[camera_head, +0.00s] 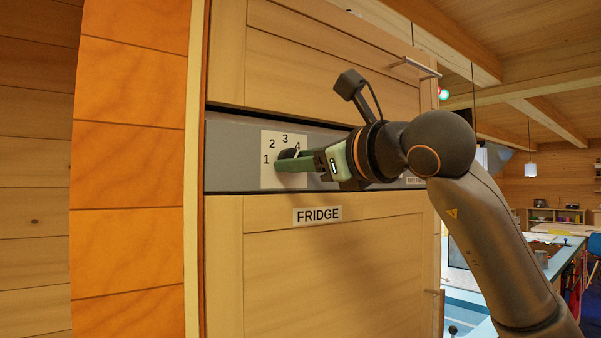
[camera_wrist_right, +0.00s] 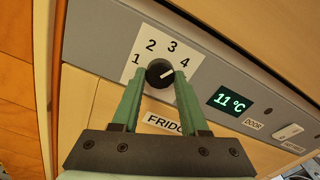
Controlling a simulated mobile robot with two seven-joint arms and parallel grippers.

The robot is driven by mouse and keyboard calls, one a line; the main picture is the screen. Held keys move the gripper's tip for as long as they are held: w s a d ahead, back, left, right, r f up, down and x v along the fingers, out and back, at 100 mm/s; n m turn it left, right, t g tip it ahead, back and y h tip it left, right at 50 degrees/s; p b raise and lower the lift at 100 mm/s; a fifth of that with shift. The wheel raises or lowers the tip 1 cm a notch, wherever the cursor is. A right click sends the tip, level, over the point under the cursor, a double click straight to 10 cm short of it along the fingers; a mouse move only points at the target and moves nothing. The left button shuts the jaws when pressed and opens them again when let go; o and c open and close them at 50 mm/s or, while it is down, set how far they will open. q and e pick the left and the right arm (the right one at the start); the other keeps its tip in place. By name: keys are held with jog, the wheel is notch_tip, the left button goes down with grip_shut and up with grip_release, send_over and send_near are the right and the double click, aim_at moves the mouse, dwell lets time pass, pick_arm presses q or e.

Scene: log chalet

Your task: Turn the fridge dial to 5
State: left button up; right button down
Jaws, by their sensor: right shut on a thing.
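The fridge dial (camera_wrist_right: 159,72) is a round black knob on a white number plate (camera_wrist_right: 140,55), set in the grey control strip above the FRIDGE label. The plate shows 1, 2, 3 and 4; no 5 can be seen, and the right finger covers part of the plate's right side. The knob's white pointer line points roughly at 4. My right gripper (camera_wrist_right: 159,84) has its two green fingers shut on the knob, one on each side. In the head view, the right gripper (camera_head: 284,165) covers much of the dial. My left gripper is in neither view.
A display (camera_wrist_right: 230,101) right of the dial reads 11 °C. The wooden fridge door (camera_head: 330,270) below is shut. An orange wood panel (camera_head: 128,170) stands at the left.

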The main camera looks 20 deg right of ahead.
pick_arm(q)
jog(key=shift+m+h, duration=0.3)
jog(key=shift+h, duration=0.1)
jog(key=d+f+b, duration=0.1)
jog(key=b, duration=0.1)
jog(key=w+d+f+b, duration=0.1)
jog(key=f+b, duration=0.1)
jog(key=b, duration=0.1)
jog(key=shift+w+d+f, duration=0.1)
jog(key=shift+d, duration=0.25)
pick_arm(e)
jog(key=m, duration=1.2)
jog(key=shift+a, duration=0.1)
jog(key=shift+c, duration=2.1)
grip_release()
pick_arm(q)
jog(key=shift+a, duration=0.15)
pick_arm(e)
jog(key=shift+s, duration=0.1)
